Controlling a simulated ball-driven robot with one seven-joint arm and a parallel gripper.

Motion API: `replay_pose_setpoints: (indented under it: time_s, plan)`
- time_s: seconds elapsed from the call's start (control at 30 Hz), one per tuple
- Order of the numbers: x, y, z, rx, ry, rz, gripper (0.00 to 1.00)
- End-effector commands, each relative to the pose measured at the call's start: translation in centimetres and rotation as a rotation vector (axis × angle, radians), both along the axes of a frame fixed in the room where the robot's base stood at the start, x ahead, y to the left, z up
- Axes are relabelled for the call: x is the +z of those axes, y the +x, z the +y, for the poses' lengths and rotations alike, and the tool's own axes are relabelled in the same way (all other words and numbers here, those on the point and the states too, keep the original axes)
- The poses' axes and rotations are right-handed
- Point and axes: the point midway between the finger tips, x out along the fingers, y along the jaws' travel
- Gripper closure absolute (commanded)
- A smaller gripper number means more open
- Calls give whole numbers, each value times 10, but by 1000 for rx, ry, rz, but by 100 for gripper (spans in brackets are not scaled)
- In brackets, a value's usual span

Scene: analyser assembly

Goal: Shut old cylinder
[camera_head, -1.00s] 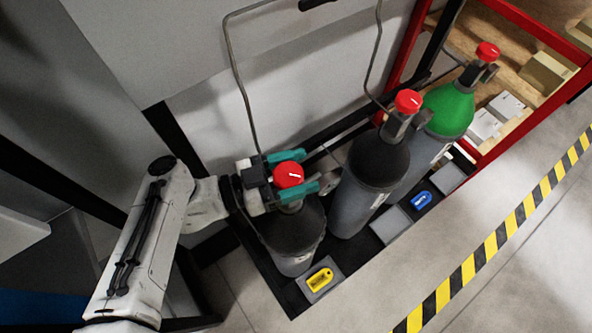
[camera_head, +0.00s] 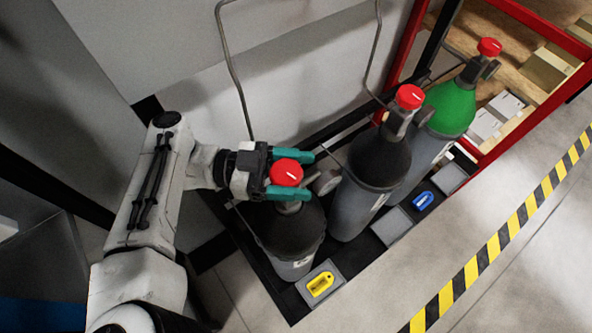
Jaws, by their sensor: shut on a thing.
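Three gas cylinders stand in a row. The nearest is a dark grey cylinder (camera_head: 287,236) with a red valve knob (camera_head: 286,172) bearing a white mark. My gripper (camera_head: 290,177) comes from the left and its teal fingers are shut on this red knob, one on each side. The fingers and wrist hide part of the valve below. A grey cylinder (camera_head: 366,195) with a black top and red knob (camera_head: 409,97) stands in the middle. A green-topped cylinder (camera_head: 449,108) with a red knob (camera_head: 489,47) stands at the far right. Which one is the old cylinder is not marked.
Thin pipes (camera_head: 236,80) run up the wall. A red-framed shelf (camera_head: 535,98) with boxes stands at right. The floor beside the striped tape (camera_head: 490,249) is clear.

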Motion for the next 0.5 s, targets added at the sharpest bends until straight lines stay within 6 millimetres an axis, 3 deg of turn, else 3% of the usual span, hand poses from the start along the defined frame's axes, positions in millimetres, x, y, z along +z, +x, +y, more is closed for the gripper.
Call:
replay_pose_setpoints:
  time_s: [0.23,0.27,0.5]
  plan:
    - [-4,-1,1,3,7,6,65]
    - [-4,-1,1,3,7,6,33]
    - [-2,-1,0,2,3,4,14]
